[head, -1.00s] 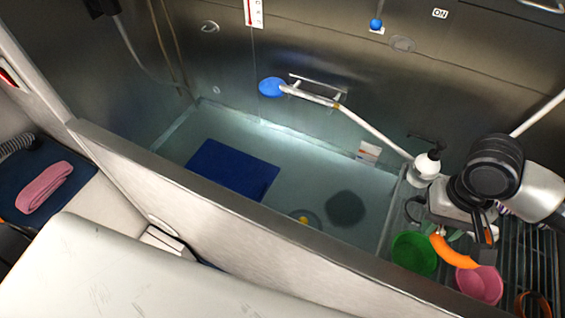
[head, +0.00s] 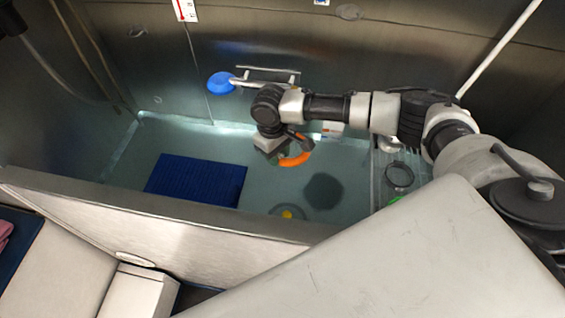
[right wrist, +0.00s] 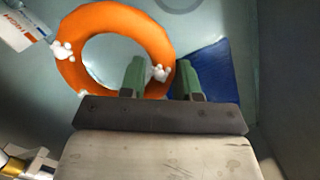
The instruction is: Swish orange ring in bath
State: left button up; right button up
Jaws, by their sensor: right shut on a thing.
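My right gripper (head: 282,146) is over the bath (head: 180,139) and shut on the orange ring (head: 296,160). Part of the ring is hidden behind the gripper in the head view. In the right wrist view the ring (right wrist: 72,75) reaches out to the left, with its right side between the green-tipped fingers (right wrist: 160,80). Small white clumps like foam cling to it. I cannot tell whether the ring is in the water or just above it. My left gripper is not in view.
A dark blue mat (head: 197,180) lies in the bath, left of the ring. A yellow item (head: 287,214) and a dark round patch (head: 323,190) are nearer the front wall. A blue disc (head: 222,82) and a rail (head: 268,75) are behind. A rack holds a black ring (head: 398,177).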

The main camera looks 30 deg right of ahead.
jog(key=w+d+f+n+b, duration=0.2)
jog(key=w+d+f, duration=0.15)
jog(key=f, duration=0.55)
jog(key=b, duration=1.2)
send_over(286, 191)
jog(key=f, duration=1.2)
jog(key=shift+w+a, duration=0.15)
jog(key=shift+w, duration=0.15)
jog(key=shift+f+b, duration=0.75)
jog(key=shift+f, duration=1)
